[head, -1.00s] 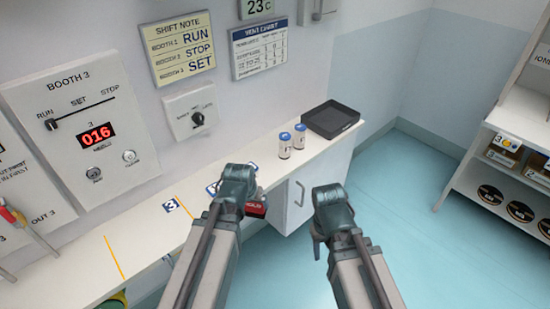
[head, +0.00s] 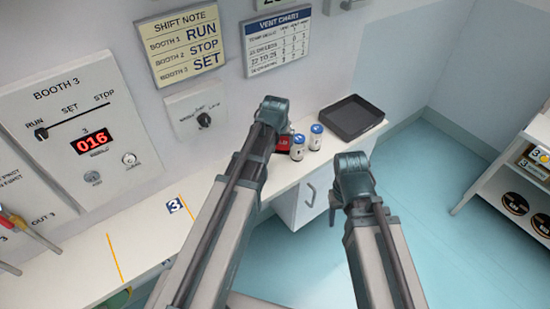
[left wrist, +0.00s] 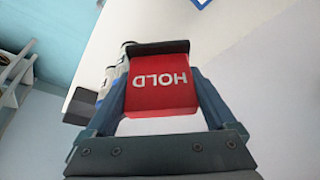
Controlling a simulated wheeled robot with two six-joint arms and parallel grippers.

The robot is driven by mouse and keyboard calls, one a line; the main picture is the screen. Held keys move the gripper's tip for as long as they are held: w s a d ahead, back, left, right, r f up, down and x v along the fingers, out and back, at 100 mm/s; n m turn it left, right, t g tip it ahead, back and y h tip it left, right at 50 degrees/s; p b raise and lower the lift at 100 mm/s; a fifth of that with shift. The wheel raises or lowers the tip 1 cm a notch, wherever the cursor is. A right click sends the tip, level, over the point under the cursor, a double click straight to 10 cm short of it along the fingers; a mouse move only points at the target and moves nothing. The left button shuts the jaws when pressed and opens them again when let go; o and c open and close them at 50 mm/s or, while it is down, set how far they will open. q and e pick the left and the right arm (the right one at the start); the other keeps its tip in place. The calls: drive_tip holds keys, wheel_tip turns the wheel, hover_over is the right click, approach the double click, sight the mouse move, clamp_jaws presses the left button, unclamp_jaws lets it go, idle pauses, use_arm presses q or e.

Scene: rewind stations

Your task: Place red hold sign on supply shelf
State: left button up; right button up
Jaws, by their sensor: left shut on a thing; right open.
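The red hold sign (left wrist: 160,88) is between the fingers of my left gripper (left wrist: 158,110) in the left wrist view, its white HOLD lettering upside down. In the head view the red sign (head: 284,142) shows just right of my left gripper (head: 274,118), over the counter and beside two small jars; I cannot tell whether it touches the counter. My left gripper is shut on the sign. My right gripper (head: 340,208) is open and empty, in front of the counter cabinet. The supply shelf (head: 510,185) stands at the right edge, partly cut off.
Two white jars with blue lids (head: 298,148) stand on the counter (head: 145,225), near a dark tray (head: 350,118). The Booth 3 panel (head: 75,130) is on the wall at left. Blue floor (head: 430,220) lies open between cabinet and shelf.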

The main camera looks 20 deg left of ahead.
use_arm(q)
drive_tip(key=shift+f+b, duration=5.1)
drive_tip(key=shift+b, duration=0.1)
drive_tip(key=shift+r, duration=0.1)
drive_tip(key=o, duration=1)
drive_tip(key=shift+f, duration=0.2)
drive_tip(key=shift+o, duration=0.7)
drive_tip(key=shift+r, duration=0.1)
drive_tip(key=shift+r, duration=0.15)
